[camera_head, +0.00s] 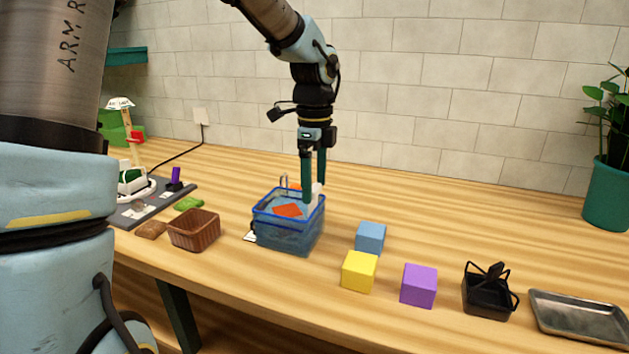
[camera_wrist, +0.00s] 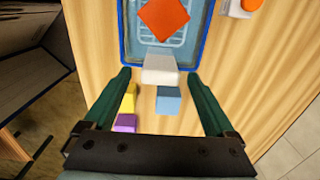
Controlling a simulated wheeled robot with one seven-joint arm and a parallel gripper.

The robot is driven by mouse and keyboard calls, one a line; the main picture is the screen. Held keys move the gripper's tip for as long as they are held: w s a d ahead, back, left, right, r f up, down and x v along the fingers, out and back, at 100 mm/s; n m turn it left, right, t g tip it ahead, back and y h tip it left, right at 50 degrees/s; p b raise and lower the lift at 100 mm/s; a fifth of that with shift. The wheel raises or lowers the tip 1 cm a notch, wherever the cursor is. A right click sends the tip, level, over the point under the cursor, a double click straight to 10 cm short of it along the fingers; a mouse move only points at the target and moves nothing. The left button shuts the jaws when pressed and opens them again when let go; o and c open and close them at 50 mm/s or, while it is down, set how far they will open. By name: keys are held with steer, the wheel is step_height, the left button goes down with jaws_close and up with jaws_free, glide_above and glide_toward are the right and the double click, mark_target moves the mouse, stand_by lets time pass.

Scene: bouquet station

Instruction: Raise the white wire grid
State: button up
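A blue-rimmed, see-through bin (camera_head: 300,242) stands on the wooden table, and it also shows at the top of the wrist view (camera_wrist: 205,30). Pale wire lines, which look like the white wire grid (camera_wrist: 182,38), show inside it, partly covered by an orange-red square piece (camera_wrist: 165,17). The square also shows in the head view (camera_head: 288,210). A white block-like piece (camera_wrist: 160,70) is at the bin's near edge in the wrist view; I cannot tell whether it joins the grid. My gripper (camera_head: 313,191) points down over the bin, its two green fingers apart on either side of the white piece.
Blue (camera_head: 370,237), yellow (camera_head: 359,271) and purple (camera_head: 418,285) cubes stand right of the bin. A brown basket (camera_head: 194,231) is to its left. A black basket (camera_head: 486,297) and a metal tray (camera_head: 577,316) lie far right. Table behind the cubes is clear.

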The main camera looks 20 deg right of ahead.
jaws_close()
stand_by(0.5)
